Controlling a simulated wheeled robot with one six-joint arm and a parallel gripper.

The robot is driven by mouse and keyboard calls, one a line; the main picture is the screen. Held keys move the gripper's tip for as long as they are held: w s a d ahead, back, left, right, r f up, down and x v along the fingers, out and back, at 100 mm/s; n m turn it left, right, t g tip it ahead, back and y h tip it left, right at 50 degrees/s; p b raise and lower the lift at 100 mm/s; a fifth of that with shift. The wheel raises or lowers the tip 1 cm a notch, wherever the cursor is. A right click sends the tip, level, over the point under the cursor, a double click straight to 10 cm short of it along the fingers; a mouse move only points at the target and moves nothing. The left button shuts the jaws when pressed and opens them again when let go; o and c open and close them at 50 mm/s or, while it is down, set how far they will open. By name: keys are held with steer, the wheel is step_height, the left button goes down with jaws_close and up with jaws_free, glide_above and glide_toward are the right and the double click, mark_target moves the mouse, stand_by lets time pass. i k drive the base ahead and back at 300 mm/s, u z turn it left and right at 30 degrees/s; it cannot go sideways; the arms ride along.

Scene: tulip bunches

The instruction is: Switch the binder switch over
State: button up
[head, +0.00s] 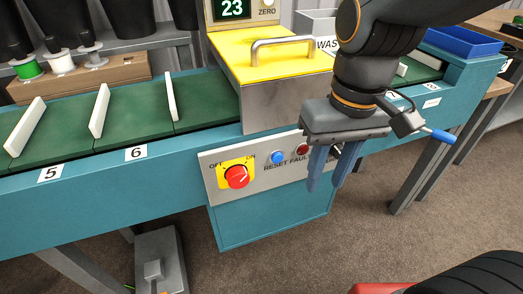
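The binder switch is a red rotary knob (236,177) on a yellow plate (224,181), on the grey control panel at the front of the blue-green machine. OFF is marked at the plate's upper left and ON at its upper right. The knob's pale pointer line looks turned toward ON, but it is small. My gripper (328,187) hangs to the right of the switch, in front of the panel, with its blue fingers pointing down. The fingers stand apart with a gap between them and hold nothing visible. They partly cover the panel's right end.
A blue RESET button (278,157) and a dark red FAULT lamp (302,149) sit between knob and gripper. A yellow cover (270,58) with a metal handle is above. The green belt (137,122) has white dividers. A grey pedal box (160,262) stands below left.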

mark_target(238, 178)
steer(key=k, duration=0.6)
steer(key=u, duration=0.8)
steer(key=i, duration=0.4)
steer(key=k, duration=1.15)
